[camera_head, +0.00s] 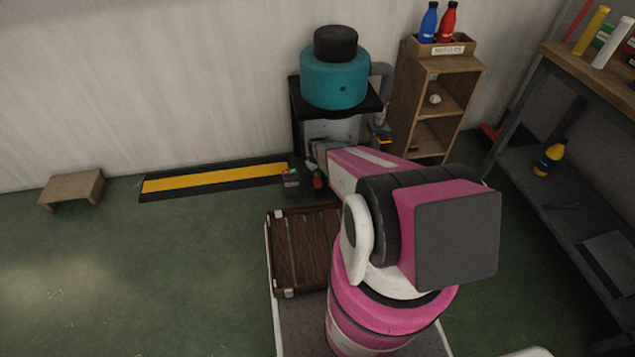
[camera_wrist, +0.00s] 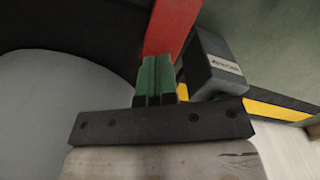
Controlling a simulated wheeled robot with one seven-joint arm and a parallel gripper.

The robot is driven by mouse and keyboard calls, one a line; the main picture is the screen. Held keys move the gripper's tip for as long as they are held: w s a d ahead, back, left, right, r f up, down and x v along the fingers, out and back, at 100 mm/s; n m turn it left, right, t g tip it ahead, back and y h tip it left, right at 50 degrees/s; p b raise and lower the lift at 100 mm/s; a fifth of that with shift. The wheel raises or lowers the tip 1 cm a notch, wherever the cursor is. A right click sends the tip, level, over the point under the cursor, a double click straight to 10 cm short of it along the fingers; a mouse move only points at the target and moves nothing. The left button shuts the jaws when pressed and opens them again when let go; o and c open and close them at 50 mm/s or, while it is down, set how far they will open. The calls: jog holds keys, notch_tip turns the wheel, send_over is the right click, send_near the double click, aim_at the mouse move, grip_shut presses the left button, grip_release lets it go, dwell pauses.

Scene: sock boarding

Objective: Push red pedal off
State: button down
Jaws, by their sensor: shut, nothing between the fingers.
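A red bar, which looks like the red pedal (camera_wrist: 170,25), runs up from just beyond my fingertips in the wrist view. A small red piece (camera_head: 317,183) shows low beside my arm in the head view. My gripper (camera_wrist: 157,66) has its green fingers shut together with nothing between them. Its tips overlap the near end of the red bar in the picture; I cannot tell whether they touch. A dark grey labelled box (camera_wrist: 212,65) is close on the right of the fingers. In the head view my arm hides most of the gripper and pedal area.
A black stand (camera_head: 295,100) carries a teal drum with a black top (camera_head: 335,80). A wooden shelf (camera_head: 405,95) and a workbench (camera_head: 560,60) are on the right. A brown slatted platform (camera_head: 300,255) lies in front. The floor on the left is mostly clear.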

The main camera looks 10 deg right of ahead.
jog(key=shift+f, duration=0.95)
dwell(0.6)
jog(key=shift+r, duration=3.5)
jog(key=shift+s, duration=0.1)
